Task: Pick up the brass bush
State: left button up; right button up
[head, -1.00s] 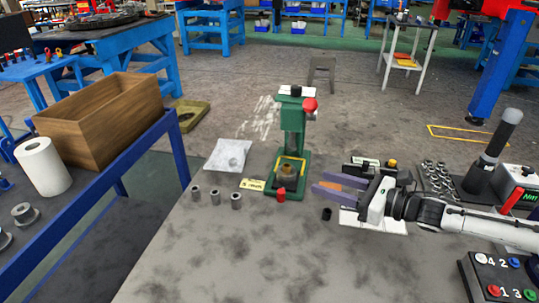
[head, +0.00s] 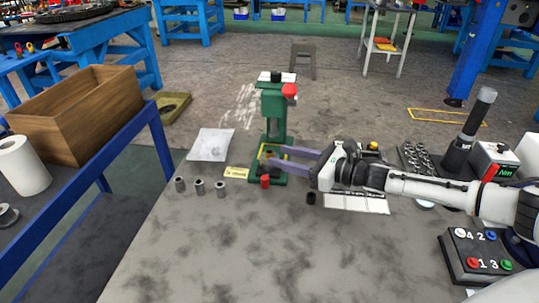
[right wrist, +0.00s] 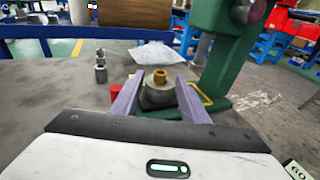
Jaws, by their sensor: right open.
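The brass bush (right wrist: 160,77) is a small gold ring-topped piece seen in the right wrist view. It stands upright in a grey round holder (right wrist: 157,97) at the base of the green press (head: 274,113). My right gripper (head: 276,155) is open, with its two purple fingers reaching in at the press base. In the right wrist view the fingers lie left and right of the holder and bush, and I cannot tell whether they touch. In the head view the fingers mostly hide the bush. My left gripper is not in view.
A red cylinder (head: 265,182) stands before the press, and a black one (head: 311,198) below my gripper. Several grey bushes (head: 200,187) stand to the left, near a yellow label (head: 237,173) and a white sheet (head: 212,145). The bench front (head: 240,250) is clear.

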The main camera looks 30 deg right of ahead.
jog(key=shift+x, duration=1.2)
jog(key=shift+c, duration=0.2)
grip_shut()
jog(key=shift+r, duration=0.15)
